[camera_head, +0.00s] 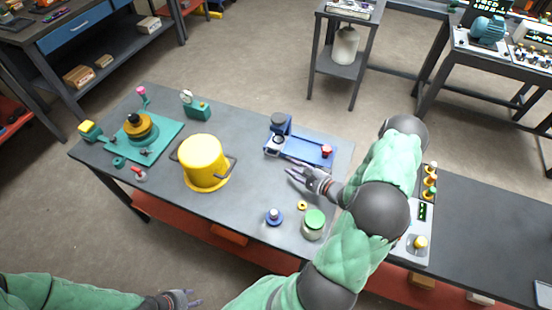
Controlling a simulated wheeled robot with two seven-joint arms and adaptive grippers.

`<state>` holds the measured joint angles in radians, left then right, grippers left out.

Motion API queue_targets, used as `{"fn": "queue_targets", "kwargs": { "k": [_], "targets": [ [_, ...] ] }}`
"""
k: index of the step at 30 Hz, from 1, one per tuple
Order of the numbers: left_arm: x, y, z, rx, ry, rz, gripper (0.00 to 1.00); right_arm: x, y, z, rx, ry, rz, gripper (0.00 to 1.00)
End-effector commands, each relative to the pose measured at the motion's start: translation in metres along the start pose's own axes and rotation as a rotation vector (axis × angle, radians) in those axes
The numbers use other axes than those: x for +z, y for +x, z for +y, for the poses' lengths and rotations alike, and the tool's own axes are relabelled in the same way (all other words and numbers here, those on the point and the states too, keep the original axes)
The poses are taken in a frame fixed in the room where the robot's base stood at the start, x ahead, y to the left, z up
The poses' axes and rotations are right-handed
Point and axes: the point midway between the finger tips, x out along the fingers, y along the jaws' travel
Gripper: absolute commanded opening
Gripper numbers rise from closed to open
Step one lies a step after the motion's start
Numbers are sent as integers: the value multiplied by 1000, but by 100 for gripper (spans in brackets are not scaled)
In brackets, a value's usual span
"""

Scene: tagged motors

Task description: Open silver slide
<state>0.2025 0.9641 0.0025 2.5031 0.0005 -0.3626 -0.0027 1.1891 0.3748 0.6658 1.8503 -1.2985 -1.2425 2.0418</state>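A blue fixture (312,149) stands on the grey table near its right end. It has a dark grey cylinder (278,119) at its back left and a red knob (326,151) at its right. I cannot clearly pick out a silver slide; a thin grey bar near the fixture's front edge is too small to identify. My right gripper (293,176) is just in front of the fixture, fingers spread and pointing left. I see nothing between them, and cannot tell whether they touch the fixture. My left gripper (190,298) is low at the bottom edge, off the table's front, fingers apart.
A yellow pot (204,161) stands mid-table. A teal fixture (150,140) and a teal gauge stand (198,110) are at left. A green-lidded jar (314,222), a yellow ring (302,205) and a blue knob piece (273,217) lie near my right forearm. A control panel (413,252) is at right.

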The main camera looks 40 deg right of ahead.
Motion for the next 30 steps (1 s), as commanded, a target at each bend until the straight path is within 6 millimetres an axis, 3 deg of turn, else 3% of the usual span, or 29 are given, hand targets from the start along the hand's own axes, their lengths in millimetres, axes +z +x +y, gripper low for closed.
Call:
{"fn": "queue_targets", "kwargs": {
  "k": [16, 21, 30],
  "targets": [
    [-1, 15, -5, 0, 0, 0, 40, 1, 86, 1, 1, -1, -4, 33],
    [-1, 17, -6, 0, 0, 0, 40, 1, 99, 0, 1, 0, -2, 33],
    [-1, 17, -6, 0, 0, 0, 40, 1, 102, 0, 1, 0, 0, 33]
  ]
}}
